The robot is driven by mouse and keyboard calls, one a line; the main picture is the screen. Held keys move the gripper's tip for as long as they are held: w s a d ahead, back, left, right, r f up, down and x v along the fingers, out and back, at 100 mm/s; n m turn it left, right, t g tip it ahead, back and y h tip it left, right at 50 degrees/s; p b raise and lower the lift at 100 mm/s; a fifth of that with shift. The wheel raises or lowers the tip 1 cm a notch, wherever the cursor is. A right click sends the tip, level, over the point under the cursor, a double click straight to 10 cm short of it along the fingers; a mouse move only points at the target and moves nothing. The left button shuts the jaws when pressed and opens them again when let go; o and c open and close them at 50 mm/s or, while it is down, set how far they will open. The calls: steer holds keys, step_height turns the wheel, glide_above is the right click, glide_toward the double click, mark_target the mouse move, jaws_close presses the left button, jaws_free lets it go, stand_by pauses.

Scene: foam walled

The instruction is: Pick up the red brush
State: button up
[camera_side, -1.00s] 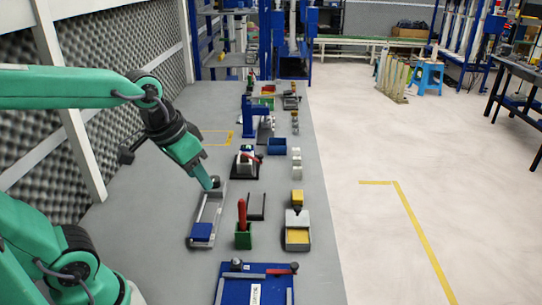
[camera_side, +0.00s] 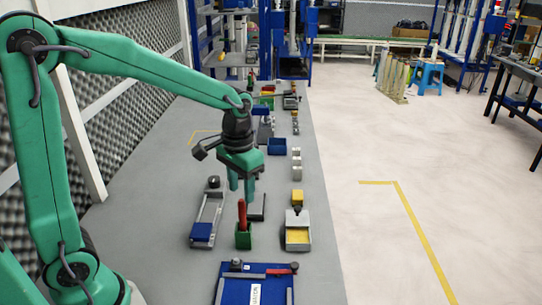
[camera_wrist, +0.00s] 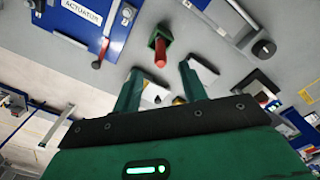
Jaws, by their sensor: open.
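The red brush (camera_side: 242,213) stands upright in a small green holder (camera_side: 243,238) on the grey bench. In the wrist view the red brush (camera_wrist: 160,54) shows beyond my fingertips, its handle end toward the camera, with the green holder (camera_wrist: 158,39) around its base. My gripper (camera_side: 241,199) points down just behind the brush in the side view, with its two green fingers apart. In the wrist view my gripper (camera_wrist: 158,73) is open, and the brush lies ahead of the gap, not clearly between the fingers. Nothing is held.
A grey tray with a blue block (camera_side: 201,232) lies left of the holder. A grey box with yellow inside (camera_side: 297,234) stands to the right. A blue board (camera_side: 228,290) lies in front. A dark flat piece (camera_side: 258,207) is close behind the brush.

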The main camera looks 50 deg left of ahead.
steer(key=shift+f, duration=0.1)
steer(key=shift+f, duration=1.25)
glide_above(244, 231)
steer(key=shift+w+a+f, duration=0.1)
steer(key=shift+a+f, duration=0.05)
steer(key=shift+f, duration=0.7)
steer(key=shift+w+a+f, duration=0.1)
steer(key=shift+f, duration=0.8)
steer(key=shift+w+a+f, duration=0.1)
steer(key=shift+a+f, duration=0.05)
steer(key=shift+f, duration=0.7)
jaws_close()
